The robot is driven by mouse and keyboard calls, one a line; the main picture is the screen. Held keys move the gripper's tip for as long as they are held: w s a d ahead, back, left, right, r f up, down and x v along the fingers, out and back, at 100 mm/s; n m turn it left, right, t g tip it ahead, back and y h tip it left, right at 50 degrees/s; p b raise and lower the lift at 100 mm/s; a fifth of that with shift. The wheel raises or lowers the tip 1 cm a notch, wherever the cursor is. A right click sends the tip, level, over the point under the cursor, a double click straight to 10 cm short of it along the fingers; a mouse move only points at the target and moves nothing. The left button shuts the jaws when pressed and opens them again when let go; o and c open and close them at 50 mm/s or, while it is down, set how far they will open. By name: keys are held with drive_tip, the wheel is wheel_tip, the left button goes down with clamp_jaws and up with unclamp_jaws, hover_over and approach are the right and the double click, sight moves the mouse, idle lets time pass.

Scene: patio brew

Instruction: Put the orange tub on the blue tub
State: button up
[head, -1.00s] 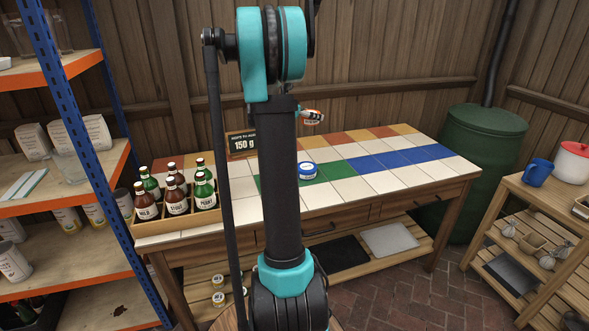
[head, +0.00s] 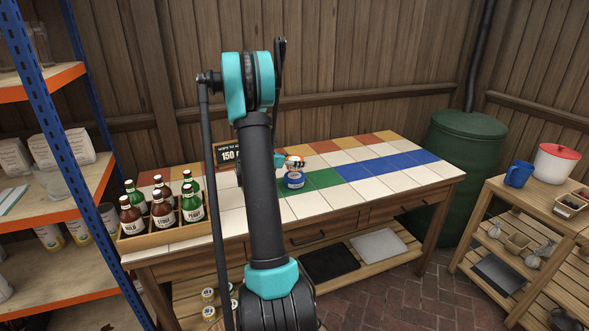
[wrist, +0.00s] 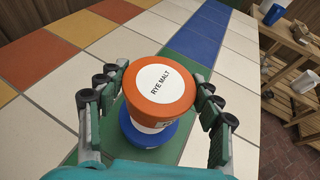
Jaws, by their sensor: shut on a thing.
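The orange tub (wrist: 160,88), with a round white lid label reading RYE MALT, is between the fingers of my gripper (wrist: 160,105) in the wrist view. My gripper is shut on it. The blue tub (wrist: 146,137) stands upright on the green tiles, directly under the orange tub and mostly hidden by it. In the head view the orange tub (head: 295,161) shows just above the blue tub (head: 293,180). I cannot tell whether the two tubs touch. My arm hides part of the gripper in the head view.
A wooden crate of bottles (head: 166,228) stands at the left of the tiled table (head: 390,191). A small sign (head: 226,154) stands behind my arm. A shelf (head: 45,211) is at the left, a side table (head: 532,207) at the right. The blue-tiled area is clear.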

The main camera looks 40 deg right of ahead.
sight(295, 168)
drive_tip(key=shift+f, duration=1.75)
drive_tip(key=shift+f, duration=0.15)
drive_tip(key=o, duration=1.2)
drive_tip(key=shift+a+r, duration=0.2)
drive_tip(key=shift+r, duration=0.05)
drive_tip(key=v, duration=1.2)
drive_tip(key=s+a+f+m+y, duration=0.2)
drive_tip(key=s+a+m+y, duration=0.2)
drive_tip(key=s+a, duration=0.5)
drive_tip(key=s+a+f+m+t+y, duration=0.1)
drive_tip(key=s+a+f+m+y, duration=0.1)
drive_tip(key=s+a+m+y, duration=0.3)
drive_tip(key=s+a+f+m+t+y, duration=0.1)
drive_tip(key=s+a+m+y, duration=0.3)
drive_tip(key=s+a+m, duration=0.6)
drive_tip(key=shift+s+a+f+m, duration=0.2)
drive_tip(key=shift+s+a, duration=0.25)
drive_tip(key=shift+a, duration=0.9)
drive_tip(key=shift+s+a+f+m, duration=0.1)
drive_tip(key=shift+s+a+f, duration=0.25)
drive_tip(key=shift+a, duration=1)
drive_tip(key=shift+s+a+f+m, duration=0.1)
drive_tip(key=shift+s+a, duration=0.4)
drive_tip(key=shift+a, duration=0.8)
